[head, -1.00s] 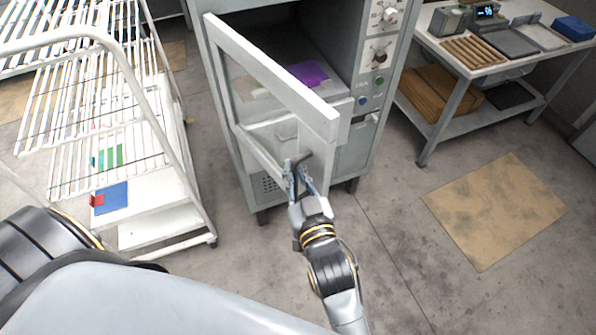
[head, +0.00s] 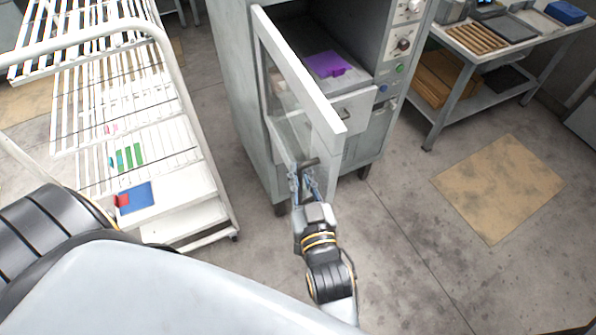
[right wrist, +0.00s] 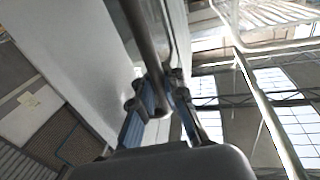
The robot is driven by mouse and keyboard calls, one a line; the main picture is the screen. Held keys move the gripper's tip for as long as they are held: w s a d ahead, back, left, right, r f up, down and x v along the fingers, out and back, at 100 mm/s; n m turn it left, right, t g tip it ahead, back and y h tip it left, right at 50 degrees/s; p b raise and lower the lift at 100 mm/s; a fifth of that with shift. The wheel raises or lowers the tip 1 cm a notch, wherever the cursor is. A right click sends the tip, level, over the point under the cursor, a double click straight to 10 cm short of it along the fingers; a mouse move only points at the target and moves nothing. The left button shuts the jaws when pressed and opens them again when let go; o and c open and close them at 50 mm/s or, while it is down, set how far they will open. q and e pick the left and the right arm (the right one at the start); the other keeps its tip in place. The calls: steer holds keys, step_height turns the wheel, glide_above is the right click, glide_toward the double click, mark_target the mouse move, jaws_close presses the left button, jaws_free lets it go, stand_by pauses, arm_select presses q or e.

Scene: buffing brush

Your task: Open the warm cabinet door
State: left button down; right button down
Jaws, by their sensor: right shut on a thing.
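The warm cabinet (head: 232,95) is a grey metal box with a control panel at its upper right. Its white-framed glass door (head: 300,82) stands swung well open toward me, hinged at the left. A dark bar handle (head: 308,163) sits low on the door's free edge. My right gripper (head: 306,178) is shut on the handle; in the right wrist view the handle (right wrist: 143,35) runs down between the two fingers. A purple item (head: 326,64) lies inside the cabinet. My left gripper is not in view; only part of my left arm shows.
A white wire rack (head: 125,95) stands close on the left, with floor between it and the cabinet. A table (head: 478,65) with tools and trays stands on the right. A tan mat (head: 497,187) lies on the open floor at right.

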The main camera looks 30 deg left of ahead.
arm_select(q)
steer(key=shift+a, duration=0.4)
arm_select(e)
steer(key=shift+d+f, duration=0.1)
steer(key=shift+f, duration=0.35)
steer(key=c, duration=1.7)
jaws_free()
steer(key=shift+s, duration=0.1)
steer(key=shift+o, duration=0.2)
steer(key=shift+s+d+r, duration=0.2)
steer(key=shift+r, duration=0.15)
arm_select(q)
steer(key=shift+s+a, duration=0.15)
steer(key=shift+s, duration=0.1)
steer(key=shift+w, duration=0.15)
arm_select(e)
steer(key=v, duration=1.2)
steer(key=shift+d, duration=0.1)
